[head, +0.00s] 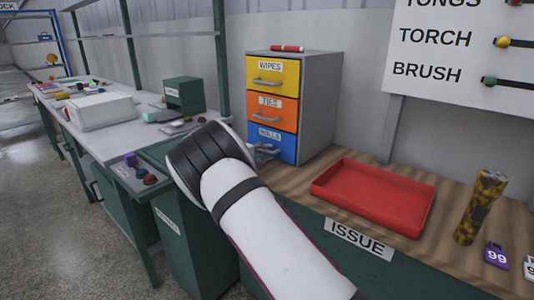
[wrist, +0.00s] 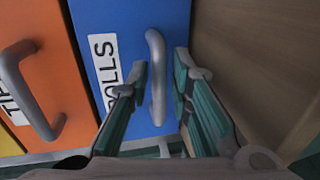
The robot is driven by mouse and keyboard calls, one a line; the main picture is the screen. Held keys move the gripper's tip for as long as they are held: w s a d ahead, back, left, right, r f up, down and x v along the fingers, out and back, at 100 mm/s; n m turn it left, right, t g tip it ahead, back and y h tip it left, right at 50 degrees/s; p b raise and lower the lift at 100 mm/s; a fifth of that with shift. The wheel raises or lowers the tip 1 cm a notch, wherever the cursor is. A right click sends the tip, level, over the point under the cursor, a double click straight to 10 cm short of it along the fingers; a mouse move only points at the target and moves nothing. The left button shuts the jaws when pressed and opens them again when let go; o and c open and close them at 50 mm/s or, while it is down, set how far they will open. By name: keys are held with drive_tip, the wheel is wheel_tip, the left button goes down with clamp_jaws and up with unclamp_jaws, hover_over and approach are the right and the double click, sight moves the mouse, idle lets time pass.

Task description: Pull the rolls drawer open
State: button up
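The blue rolls drawer (head: 288,150) is the bottom one in a grey cabinet (head: 318,105) and looks closed. In the wrist view its face (wrist: 128,20) appears turned sideways, with the ROLLS label (wrist: 108,65) and a grey bar handle (wrist: 156,75). My gripper (wrist: 160,72) is open, with one green finger on each side of the handle and visible gaps between. In the head view my white and black arm hides most of my gripper (head: 266,150), which is at the drawer's front.
The yellow wipes drawer (head: 272,75) and orange ties drawer (head: 272,108) sit above, closed. A red tray (head: 375,195) lies on the wooden counter right of the cabinet. A patterned cylinder (head: 480,207) stands further right. A red marker (head: 288,48) lies on the cabinet.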

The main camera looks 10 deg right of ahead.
drive_tip(key=shift+w+d+f, duration=0.1)
drive_tip(key=shift+w+d, duration=0.25)
drive_tip(key=shift+d, duration=0.15)
clamp_jaws()
drive_tip(key=shift+s, duration=0.1)
drive_tip(key=f+p+v, duration=0.2)
drive_tip(key=f+v, duration=0.1)
drive_tip(key=v, duration=1.3)
drive_tip(key=shift+s+a+f, duration=0.2)
drive_tip(key=shift+s+a, duration=0.15)
drive_tip(key=shift+a, duration=0.25)
unclamp_jaws()
